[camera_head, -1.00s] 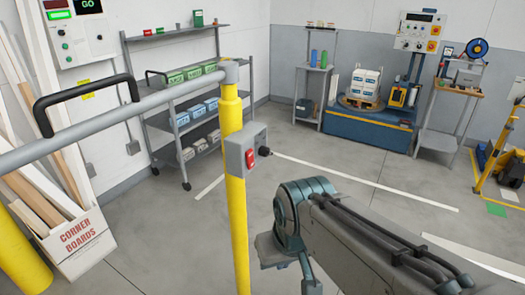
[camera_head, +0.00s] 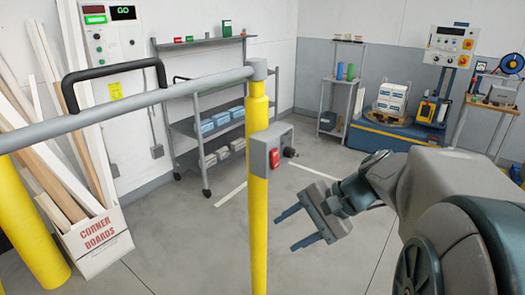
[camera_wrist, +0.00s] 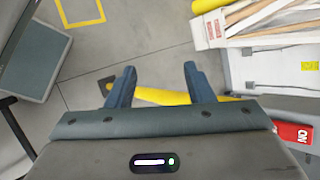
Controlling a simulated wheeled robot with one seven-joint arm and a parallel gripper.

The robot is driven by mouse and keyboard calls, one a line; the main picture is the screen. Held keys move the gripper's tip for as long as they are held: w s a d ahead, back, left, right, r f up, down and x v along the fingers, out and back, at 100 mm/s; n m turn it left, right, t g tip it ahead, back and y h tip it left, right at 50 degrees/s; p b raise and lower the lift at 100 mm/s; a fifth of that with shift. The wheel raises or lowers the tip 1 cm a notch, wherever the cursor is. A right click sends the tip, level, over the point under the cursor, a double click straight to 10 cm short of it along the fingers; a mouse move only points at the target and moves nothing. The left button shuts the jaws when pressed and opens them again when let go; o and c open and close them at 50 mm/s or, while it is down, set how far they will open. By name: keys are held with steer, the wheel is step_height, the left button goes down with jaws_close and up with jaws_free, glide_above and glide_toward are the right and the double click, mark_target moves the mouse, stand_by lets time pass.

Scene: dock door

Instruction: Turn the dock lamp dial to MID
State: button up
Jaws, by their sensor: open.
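The knob cannot be made out there.
The yellow post (camera_head: 258,220) stands left of my gripper and carries a grey rail (camera_head: 150,97) with a black handle (camera_head: 115,72). A wall panel (camera_head: 108,38) shows GO at upper left. A corner boards carton (camera_head: 95,245) stands lower left. Floor behind my gripper is clear.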

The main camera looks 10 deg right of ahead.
steer(key=w+d+r+m+t+y+b, duration=0.2)
steer(key=w+d+m+t+y, duration=0.15)
steer(key=w+d, duration=0.25)
steer(key=m+t+b, duration=0.1)
steer(key=m+t, duration=0.3)
steer(key=t, duration=0.2)
glide_toward(297, 156)
steer(key=shift+y, duration=0.45)
steer(key=p+x, duration=0.1)
steer(key=x, duration=0.3)
steer(key=p+x, duration=0.1)
steer(key=x, duration=0.4)
steer(key=shift+w+d+f, duration=0.1)
steer(key=shift+w+f, duration=0.05)
steer(key=shift+f, duration=0.1)
steer(key=c, duration=1)
